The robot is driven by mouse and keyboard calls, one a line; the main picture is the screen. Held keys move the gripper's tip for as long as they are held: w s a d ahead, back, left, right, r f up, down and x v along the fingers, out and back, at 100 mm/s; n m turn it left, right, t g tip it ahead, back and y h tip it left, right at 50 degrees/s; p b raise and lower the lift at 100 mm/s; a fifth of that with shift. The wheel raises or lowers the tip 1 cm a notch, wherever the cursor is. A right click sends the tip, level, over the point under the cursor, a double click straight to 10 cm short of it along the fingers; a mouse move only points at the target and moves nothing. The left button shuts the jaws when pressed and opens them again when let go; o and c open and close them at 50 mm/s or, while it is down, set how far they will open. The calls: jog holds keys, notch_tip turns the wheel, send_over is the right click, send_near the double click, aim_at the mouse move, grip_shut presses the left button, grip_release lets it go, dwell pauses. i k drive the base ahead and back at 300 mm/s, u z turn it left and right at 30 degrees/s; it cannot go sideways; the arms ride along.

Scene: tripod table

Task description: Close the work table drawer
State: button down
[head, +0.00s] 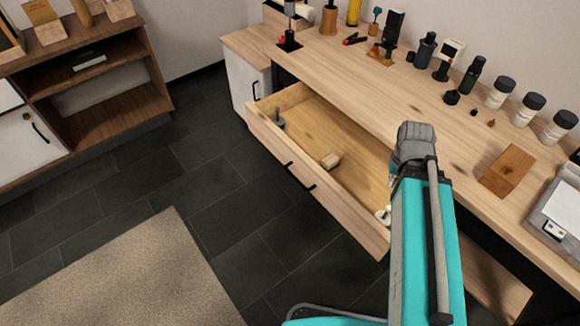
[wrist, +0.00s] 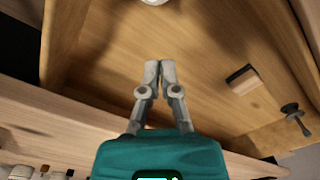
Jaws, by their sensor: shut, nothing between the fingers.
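The work table (head: 350,80) has a pale wood top, and its wide drawer (head: 318,192) stands pulled well out towards the floor side. A dark handle (head: 289,165) shows on the drawer front. Inside lie a small wooden block (head: 331,162), a grey knobbed piece (head: 278,119) and a white round piece (head: 383,215). My arm covers the drawer's right end in the head view and mostly hides my gripper. In the wrist view my gripper (wrist: 160,66) is shut and empty, over the drawer's inside; contact cannot be told. The block (wrist: 243,80) lies right of the fingers.
Bottles, white jars (head: 528,104) and tools line the table's back. A brown wooden block (head: 507,171) lies on the top at right. A white cabinet door (head: 243,84) is left of the drawer. Dark tiled floor and a beige rug (head: 120,275) lie in front, clear of objects.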

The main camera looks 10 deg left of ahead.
aim_at(317, 129)
jog(key=u, duration=1.3)
jog(key=k, duration=0.7)
jog(key=z, duration=1.25)
